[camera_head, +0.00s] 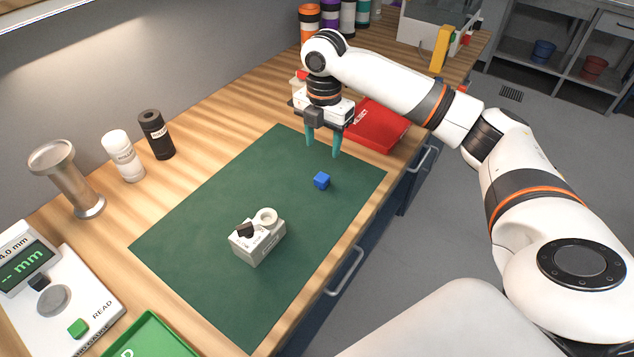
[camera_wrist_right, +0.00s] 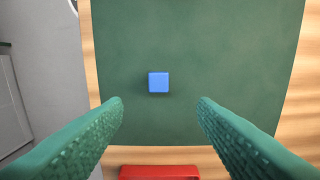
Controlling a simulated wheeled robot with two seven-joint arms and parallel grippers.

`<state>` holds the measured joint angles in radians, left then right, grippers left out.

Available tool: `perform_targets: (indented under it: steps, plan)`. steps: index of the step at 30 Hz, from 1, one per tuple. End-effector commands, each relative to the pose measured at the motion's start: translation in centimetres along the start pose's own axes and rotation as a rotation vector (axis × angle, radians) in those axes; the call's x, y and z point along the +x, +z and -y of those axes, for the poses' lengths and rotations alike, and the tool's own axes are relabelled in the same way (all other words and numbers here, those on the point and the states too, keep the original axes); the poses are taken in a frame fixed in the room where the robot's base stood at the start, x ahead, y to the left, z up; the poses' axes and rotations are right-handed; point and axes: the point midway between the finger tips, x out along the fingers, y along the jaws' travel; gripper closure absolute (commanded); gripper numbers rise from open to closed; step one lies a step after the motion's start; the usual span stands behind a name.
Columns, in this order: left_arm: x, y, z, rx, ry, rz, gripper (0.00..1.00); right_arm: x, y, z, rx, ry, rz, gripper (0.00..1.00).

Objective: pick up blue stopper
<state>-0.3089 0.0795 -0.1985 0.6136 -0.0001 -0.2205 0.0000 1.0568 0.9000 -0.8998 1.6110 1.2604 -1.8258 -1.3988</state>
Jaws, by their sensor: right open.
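The blue stopper (camera_head: 321,181) is a small blue cube lying on the green mat (camera_head: 215,217), near the mat's right part. It also shows in the right wrist view (camera_wrist_right: 158,82), ahead of the fingertips and roughly centred between them. My right gripper (camera_head: 322,151) points down with its teal fingers apart and empty, above the mat's far end. It is apart from the stopper, a little behind it in the head view. In the wrist view the open fingers (camera_wrist_right: 160,103) stand to either side. My left gripper is not in view.
A grey block with a white ring (camera_head: 260,243) stands on the mat. A red tray (camera_head: 378,126) lies behind the mat, close to my right gripper. White (camera_head: 124,156) and black (camera_head: 156,135) bottles, a metal stand (camera_head: 72,180) and a gauge (camera_head: 62,290) stand left. The mat around the stopper is clear.

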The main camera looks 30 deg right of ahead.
Motion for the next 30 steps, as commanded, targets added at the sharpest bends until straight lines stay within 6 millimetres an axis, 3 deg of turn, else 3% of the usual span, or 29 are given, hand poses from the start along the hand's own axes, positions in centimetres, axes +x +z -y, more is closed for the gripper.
perform_targets:
  steps: [9,17,24,30]
  plan:
    - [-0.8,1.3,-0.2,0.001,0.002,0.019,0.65,5.1,0.1,-0.1,0.001,0.003,0.001,0.47]
    - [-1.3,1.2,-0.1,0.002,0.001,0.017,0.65,7.2,0.2,0.0,-0.001,0.002,0.000,0.47]
    - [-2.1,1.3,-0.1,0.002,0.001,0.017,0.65,10.7,0.5,-0.1,0.000,0.002,0.000,0.47]
    - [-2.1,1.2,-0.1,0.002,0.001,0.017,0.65,11.5,0.5,0.0,-0.001,0.000,-0.001,0.47]
